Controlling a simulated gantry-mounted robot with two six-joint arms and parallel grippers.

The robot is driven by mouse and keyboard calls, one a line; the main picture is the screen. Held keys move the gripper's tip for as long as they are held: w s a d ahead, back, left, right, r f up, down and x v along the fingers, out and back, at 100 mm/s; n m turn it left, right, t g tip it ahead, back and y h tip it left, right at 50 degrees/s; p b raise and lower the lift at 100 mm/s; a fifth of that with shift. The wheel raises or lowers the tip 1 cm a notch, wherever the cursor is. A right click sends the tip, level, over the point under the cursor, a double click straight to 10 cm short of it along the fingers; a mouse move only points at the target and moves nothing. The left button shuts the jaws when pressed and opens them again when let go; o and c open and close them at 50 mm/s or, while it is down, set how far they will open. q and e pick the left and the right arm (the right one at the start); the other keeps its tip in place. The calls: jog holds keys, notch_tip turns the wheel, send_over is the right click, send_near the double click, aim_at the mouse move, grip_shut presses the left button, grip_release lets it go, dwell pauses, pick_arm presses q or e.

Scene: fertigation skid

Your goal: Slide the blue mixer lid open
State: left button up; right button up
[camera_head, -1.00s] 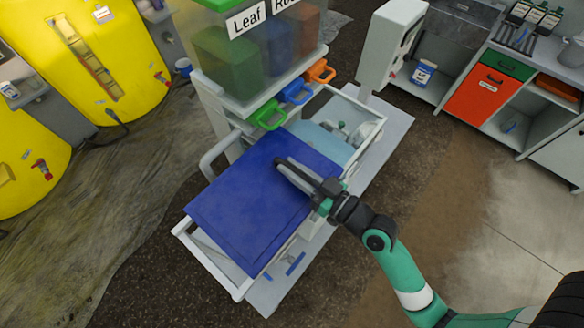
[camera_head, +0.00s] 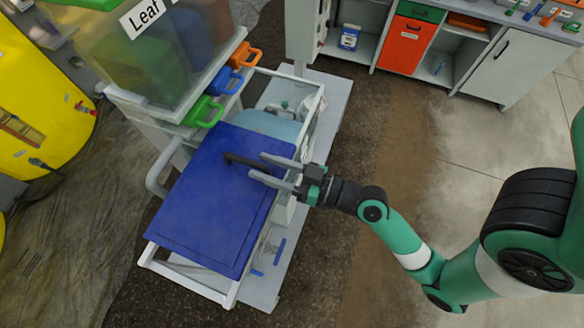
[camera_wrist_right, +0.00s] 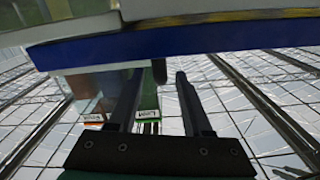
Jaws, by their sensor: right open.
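The blue mixer lid (camera_head: 205,205) lies flat over the white-framed mixer in the head view and covers its near part. A dark bar handle (camera_head: 238,159) stands on the lid near its far right part. My right gripper (camera_head: 257,164) comes in from the right, its jaws open, with the right end of the handle seemingly between its fingers; I cannot tell if they touch. In the right wrist view the gripper (camera_wrist_right: 156,80) is open below the lid's blue edge (camera_wrist_right: 200,42), with a dark handle end between the fingertips. My left gripper is not in view.
The mixer's far end is uncovered, showing a pale blue drum (camera_head: 268,127). A grey cabinet (camera_head: 495,68) stands at the back right.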

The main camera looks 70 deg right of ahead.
jog(key=s, duration=0.1)
jog(key=s+b, duration=0.1)
jog(key=shift+s+d+f, duration=0.15)
jog(key=shift+s+f, duration=0.25)
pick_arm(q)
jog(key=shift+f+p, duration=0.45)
pick_arm(e)
jog(key=s, duration=0.1)
jog(key=s+r, duration=0.1)
jog(key=s, duration=0.1)
jog(key=shift+s, duration=0.3)
jog(key=shift+f, duration=0.1)
